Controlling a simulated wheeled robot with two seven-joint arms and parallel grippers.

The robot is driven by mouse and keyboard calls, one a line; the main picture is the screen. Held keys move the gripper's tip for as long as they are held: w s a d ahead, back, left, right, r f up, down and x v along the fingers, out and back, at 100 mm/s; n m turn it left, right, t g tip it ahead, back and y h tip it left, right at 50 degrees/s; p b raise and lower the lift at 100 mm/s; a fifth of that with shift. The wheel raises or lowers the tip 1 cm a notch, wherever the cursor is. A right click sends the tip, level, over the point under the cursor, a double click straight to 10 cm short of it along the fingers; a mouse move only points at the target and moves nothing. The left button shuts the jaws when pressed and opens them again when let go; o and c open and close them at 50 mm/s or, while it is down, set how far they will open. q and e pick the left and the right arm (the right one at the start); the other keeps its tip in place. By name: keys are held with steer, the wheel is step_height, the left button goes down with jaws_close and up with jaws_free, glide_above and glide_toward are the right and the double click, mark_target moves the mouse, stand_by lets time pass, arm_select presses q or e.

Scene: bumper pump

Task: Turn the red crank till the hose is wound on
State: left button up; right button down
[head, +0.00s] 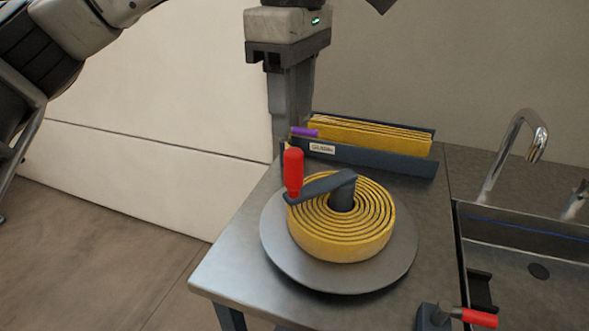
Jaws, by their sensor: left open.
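The red crank handle (293,172) stands upright at the left end of a dark crank arm (322,187), which joins a central hub (343,194). The yellow hose (345,243) lies in a flat spiral of several turns around the hub, on a round grey plate (287,277). My left gripper (290,138) points down from the top, behind and above the red handle; it is open and empty, apart from the handle as far as I can tell. Its fingers are seen nearly edge-on, and their tips are partly hidden. My right gripper is not in view.
A sink (535,285) with a tap (520,135) is at right. A red-handled fitting (480,318) sits front right.

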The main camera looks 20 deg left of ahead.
mark_target(294, 150)
arm_select(q)
step_height(294, 150, down, 10)
steer(key=shift+r, duration=0.2)
steer(key=shift+w, duration=0.1)
jaws_close()
